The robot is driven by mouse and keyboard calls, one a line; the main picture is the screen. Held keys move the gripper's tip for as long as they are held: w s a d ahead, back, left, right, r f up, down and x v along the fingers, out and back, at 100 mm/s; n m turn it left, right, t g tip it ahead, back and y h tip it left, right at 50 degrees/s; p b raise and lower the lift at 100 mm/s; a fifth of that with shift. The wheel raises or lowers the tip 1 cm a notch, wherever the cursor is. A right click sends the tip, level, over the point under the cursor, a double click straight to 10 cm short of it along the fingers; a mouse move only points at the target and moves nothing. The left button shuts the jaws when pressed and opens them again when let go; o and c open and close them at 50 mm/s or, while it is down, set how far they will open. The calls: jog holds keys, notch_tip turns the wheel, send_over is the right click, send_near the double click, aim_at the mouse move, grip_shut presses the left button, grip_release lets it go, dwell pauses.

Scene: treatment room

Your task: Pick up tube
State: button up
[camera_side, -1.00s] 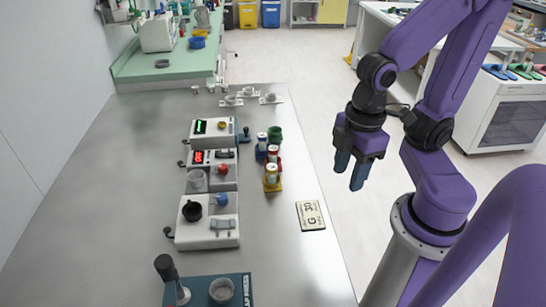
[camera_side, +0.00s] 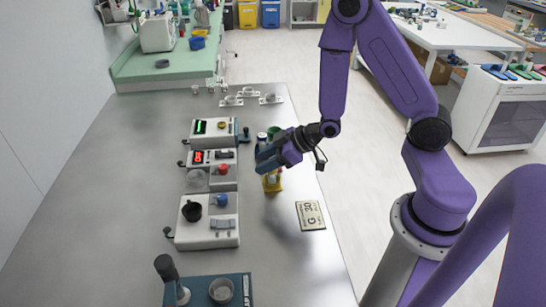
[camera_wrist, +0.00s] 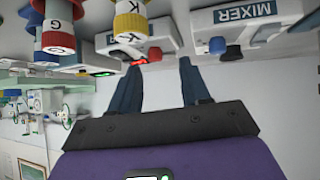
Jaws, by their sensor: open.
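Several small tubes stand in coloured holders near the table's right edge. In the side view, the yellow-based tube (camera_side: 272,183) is nearest the camera, a blue one (camera_side: 261,139) shows behind my gripper, and a green holder (camera_side: 275,131) is at the back. The red-based one is mostly hidden by my gripper. My gripper (camera_side: 263,160) is open and empty, tilted down and leftward over the row. In the wrist view, its fingers (camera_wrist: 160,70) are spread with nothing between them.
Three white devices stand left of the tubes: a front one (camera_side: 207,232), a middle one with a red display (camera_side: 223,176) and a rear one with a green display (camera_side: 215,126). The mixer label (camera_wrist: 248,12) shows in the wrist view. A sign plate (camera_side: 311,216) lies nearby. The table's left is clear.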

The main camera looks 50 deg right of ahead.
jog(key=d+f+m+t, duration=0.1)
jog(key=d, duration=0.2)
jog(key=d+f+m+t+h, duration=0.1)
jog(key=d+m+t, duration=0.1)
jog(key=d, duration=0.2)
jog(key=d+f+m+t, duration=0.1)
jog(key=d, duration=0.2)
jog(key=shift+w+d+f+h, duration=0.2)
jog(key=shift+d+h, duration=0.05)
jog(key=shift+h, duration=0.15)
jog(key=shift+x, duration=3.7)
jog(key=c, duration=0.7)
jog(key=shift+r, duration=0.2)
